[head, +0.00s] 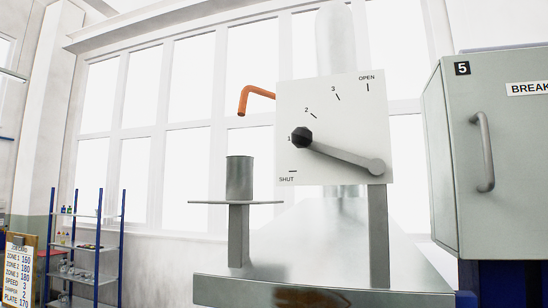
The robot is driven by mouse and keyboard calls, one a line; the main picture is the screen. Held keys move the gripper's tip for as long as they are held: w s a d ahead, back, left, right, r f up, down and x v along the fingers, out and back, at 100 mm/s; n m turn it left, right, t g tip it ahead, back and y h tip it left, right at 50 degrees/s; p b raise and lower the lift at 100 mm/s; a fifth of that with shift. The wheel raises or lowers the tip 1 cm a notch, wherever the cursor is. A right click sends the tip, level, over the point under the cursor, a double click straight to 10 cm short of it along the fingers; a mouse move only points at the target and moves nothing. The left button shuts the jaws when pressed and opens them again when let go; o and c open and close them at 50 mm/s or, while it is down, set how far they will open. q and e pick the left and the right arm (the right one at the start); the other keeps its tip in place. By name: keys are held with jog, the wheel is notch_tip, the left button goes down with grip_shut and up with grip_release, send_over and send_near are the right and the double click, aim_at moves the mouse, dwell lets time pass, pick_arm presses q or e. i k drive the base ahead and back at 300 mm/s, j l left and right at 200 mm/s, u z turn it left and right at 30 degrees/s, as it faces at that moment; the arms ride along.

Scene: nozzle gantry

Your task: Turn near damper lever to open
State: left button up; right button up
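The damper lever (342,155) is a grey bar on a white square dial plate (350,115). It pivots at the plate's lower right and ends in a black faceted knob (302,137) at the left. The plate is marked SHUT at lower left, then 1, 2, 3, and OPEN at top right. The knob covers part of the 1 mark, so the lever stands at about 1, between SHUT and 2. Only one damper lever is in view. Neither of my grippers is in view.
A grey cabinet (455,170) labelled 5 with a bar handle (483,152) stands close on the right. A metal cup (240,178) stands on a small post-mounted plate left of the dial. An orange bent pipe (246,100) sticks out behind. Blue shelving (85,245) and a job card (19,272) are at left.

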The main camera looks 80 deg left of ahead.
aim_at(301, 138)
jog(key=j+u, duration=0.1)
jog(key=u, duration=1.85)
jog(key=k+l+u, duration=0.25)
jog(key=i+j, duration=0.05)
